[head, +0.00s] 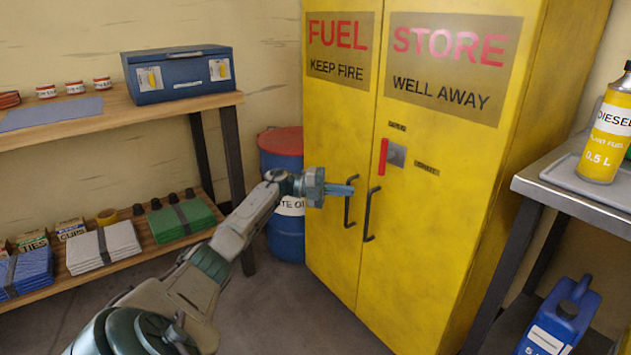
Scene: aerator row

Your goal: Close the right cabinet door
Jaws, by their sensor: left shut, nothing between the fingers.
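A tall yellow fuel cabinet stands at the centre right, with black letters and red words on its two doors. The right cabinet door (440,220) looks flush with the left cabinet door (335,140); I see no clear gap between them. The right door carries a black bar handle (371,215) and a red lever on a grey plate (384,157). The left door has its own black handle (349,205). My left gripper (352,190) is shut and empty, its tips at the left door's handle; whether they touch cannot be told. My right gripper is out of view.
A blue drum (284,228) with a red lid stands left of the cabinet. A wooden shelf (150,112) with a blue toolbox (180,73) is at the left. A metal table (540,185) with a yellow diesel can (608,135) stands close at the right, above a blue jug (565,318).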

